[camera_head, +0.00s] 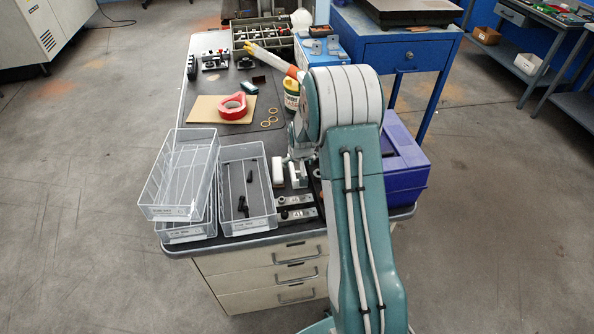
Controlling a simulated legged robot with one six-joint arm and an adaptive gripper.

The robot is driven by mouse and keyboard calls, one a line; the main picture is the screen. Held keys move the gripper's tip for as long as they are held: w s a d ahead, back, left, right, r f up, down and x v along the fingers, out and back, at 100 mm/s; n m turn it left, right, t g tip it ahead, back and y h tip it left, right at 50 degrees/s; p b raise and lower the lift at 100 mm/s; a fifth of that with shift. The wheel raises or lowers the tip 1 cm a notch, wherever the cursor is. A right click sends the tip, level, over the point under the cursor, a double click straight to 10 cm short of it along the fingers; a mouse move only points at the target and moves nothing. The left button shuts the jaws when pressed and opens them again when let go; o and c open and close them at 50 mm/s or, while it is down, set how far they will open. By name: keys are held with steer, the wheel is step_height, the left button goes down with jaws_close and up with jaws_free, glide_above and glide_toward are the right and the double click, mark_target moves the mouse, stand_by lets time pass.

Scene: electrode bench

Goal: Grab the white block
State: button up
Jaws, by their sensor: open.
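A small whitish block (277,168) with a brownish lower end is on the dark bench top, just right of the clear tray. I take it for the white block. My gripper (294,171) is low over the bench, close to the right of the block. It is open, and nothing shows held in it. My arm covers part of the gripper and the bench behind it. I cannot tell whether a finger touches the block.
A clear tray (260,219) with black pieces stands left of the block, with stacked clear trays (150,207) farther left. Metal bars (297,214) lie in front. A purple bin (408,185) stands right. Red tape (232,104) lies on cardboard (205,111) behind.

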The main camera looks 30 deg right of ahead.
mark_target(297, 166)
steer(key=shift+x, duration=1.5)
steer(key=c, duration=1.3)
steer(key=shift+r, duration=0.1)
steer(key=shift+w+r, duration=0.1)
steer(key=shift+r, duration=0.05)
